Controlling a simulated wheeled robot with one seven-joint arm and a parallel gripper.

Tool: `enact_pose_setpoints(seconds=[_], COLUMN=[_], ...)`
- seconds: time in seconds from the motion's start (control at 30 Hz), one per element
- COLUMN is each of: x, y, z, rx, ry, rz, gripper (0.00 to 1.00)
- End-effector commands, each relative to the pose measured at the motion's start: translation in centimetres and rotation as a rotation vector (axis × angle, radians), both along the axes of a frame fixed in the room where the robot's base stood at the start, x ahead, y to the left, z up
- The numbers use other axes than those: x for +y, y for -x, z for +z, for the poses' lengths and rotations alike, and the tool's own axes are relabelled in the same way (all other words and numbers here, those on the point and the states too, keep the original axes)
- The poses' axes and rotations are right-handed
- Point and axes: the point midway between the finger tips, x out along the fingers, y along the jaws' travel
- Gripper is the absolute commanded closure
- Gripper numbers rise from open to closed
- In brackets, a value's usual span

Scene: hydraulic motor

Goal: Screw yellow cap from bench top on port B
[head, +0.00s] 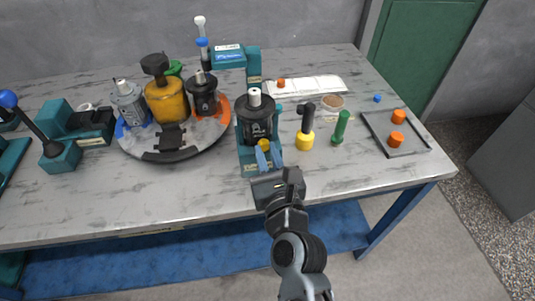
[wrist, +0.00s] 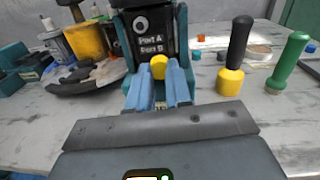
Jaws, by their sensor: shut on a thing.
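The black hydraulic motor (head: 257,125) stands upright in a teal holder (head: 245,165) near the bench's front edge. In the wrist view the motor (wrist: 135,30) bears white "Port A" and "Port B" labels, with a round port above them. The yellow cap (wrist: 158,66) is between the blue fingertips of my gripper (wrist: 159,80), just below the "Port B" label. The cap also shows in the head view (head: 264,144), against the motor's lower front. My gripper is shut on it. The cap hides what lies behind it, so I cannot tell whether it touches the port or its thread.
Right of the motor stand a yellow-and-black tool (head: 305,135) and a green-handled tool (head: 341,128). A tray (head: 410,150) with orange caps lies farther right. A round turntable (head: 190,145) with several parts stands at left. The bench front is mostly clear.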

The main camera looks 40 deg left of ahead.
Motion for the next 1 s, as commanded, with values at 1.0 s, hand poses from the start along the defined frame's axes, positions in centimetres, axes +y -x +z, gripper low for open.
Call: enact_pose_setpoints(seconds=[1.0], x=[0.04], y=[-0.03], z=[0.02], rx=[0.175], ry=[-0.133], rz=[0.000], gripper=[0.64])
